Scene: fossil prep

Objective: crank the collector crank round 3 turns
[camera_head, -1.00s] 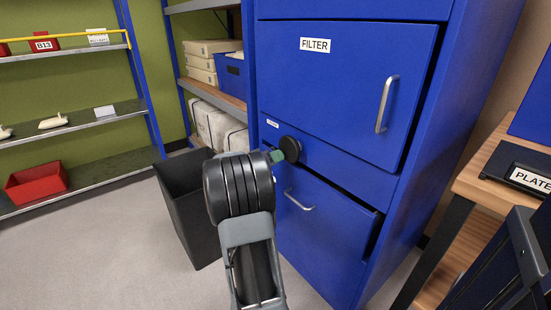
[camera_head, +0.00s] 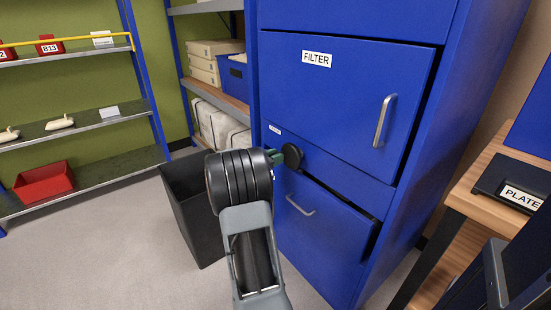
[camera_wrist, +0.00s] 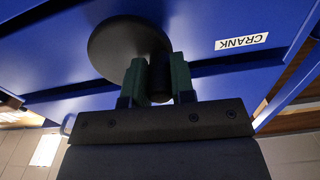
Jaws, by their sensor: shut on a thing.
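The collector crank is a black disc (camera_head: 292,156) on the front of a blue cabinet, between its upper door and lower drawer. In the wrist view the disc (camera_wrist: 112,42) is large, with a dark handle (camera_wrist: 160,82) standing out from it near its lower edge. My gripper (camera_head: 277,157) is at the left side of the disc in the head view. Its green fingers (camera_wrist: 158,78) are shut on the handle, one on each side. A white CRANK label (camera_wrist: 241,42) is beside the disc. My wrist hides part of the cabinet front in the head view.
The upper door (camera_head: 350,95) is labelled FILTER, and the drawer (camera_head: 325,225) below stands slightly out. A dark open bin (camera_head: 190,215) is on the floor left of my arm. A wooden bench (camera_head: 475,195) with a PLATE label is at right.

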